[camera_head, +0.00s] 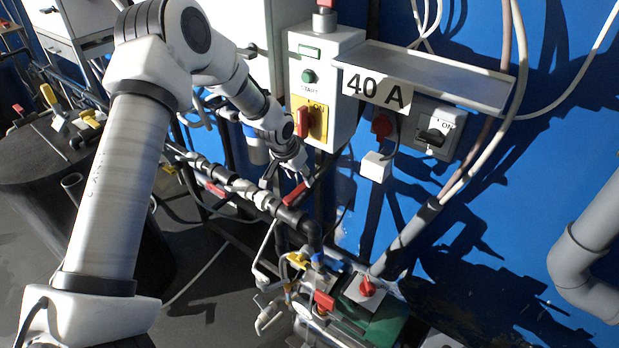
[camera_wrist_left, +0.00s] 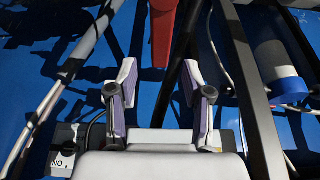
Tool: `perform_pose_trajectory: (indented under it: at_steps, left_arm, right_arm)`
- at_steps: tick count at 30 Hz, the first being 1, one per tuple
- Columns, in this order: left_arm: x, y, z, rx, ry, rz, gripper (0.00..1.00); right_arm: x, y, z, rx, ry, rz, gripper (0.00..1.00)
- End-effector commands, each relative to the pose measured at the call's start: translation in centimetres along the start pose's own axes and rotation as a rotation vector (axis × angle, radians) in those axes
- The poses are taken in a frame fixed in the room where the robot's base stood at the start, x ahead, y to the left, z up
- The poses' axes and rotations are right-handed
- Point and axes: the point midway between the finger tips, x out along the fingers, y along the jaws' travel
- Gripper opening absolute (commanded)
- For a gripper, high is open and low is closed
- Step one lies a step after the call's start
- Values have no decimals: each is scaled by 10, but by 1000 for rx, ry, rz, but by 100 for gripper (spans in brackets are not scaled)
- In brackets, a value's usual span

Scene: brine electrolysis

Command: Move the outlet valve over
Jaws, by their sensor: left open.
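A red valve lever (camera_head: 296,194) sits on the dark pipe run, just below my left gripper (camera_head: 288,176) in the head view. In the left wrist view, a red handle (camera_wrist_left: 162,32) hangs at the top centre, ahead of the open fingers. My left gripper (camera_wrist_left: 161,92) is empty there, with a clear gap between its fingers and the handle. Another red lever (camera_head: 217,189) lies on the pipe further left. No label shows which lever is the outlet valve. My right gripper is not in view.
A start box (camera_head: 309,75) with a red-and-yellow switch stands above the gripper. A metal shelf (camera_head: 430,76) and a grey switch box (camera_head: 434,130) are to its right. Pipework with a red knob (camera_head: 367,287) lies below. A blue-banded cylinder (camera_wrist_left: 283,83) stands right in the wrist view.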

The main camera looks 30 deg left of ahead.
Motion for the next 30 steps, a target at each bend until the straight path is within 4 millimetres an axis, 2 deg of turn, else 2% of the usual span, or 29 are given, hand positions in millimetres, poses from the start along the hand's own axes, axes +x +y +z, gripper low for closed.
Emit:
perform_pose_trajectory:
  at_steps: [3,6,14,18,30]
  left_arm:
    - [24,0,1,-1,-2,-1,50]
    - [33,0,1,0,0,-1,50]
    - [35,0,0,0,1,0,50]
    - [35,0,0,0,1,0,0]
    - [36,-2,4,14,1,7,0]
  right_arm:
    - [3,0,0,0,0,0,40]
    - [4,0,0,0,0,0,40]
    - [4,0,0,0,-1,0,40]
    - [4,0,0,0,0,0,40]
    - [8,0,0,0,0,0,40]
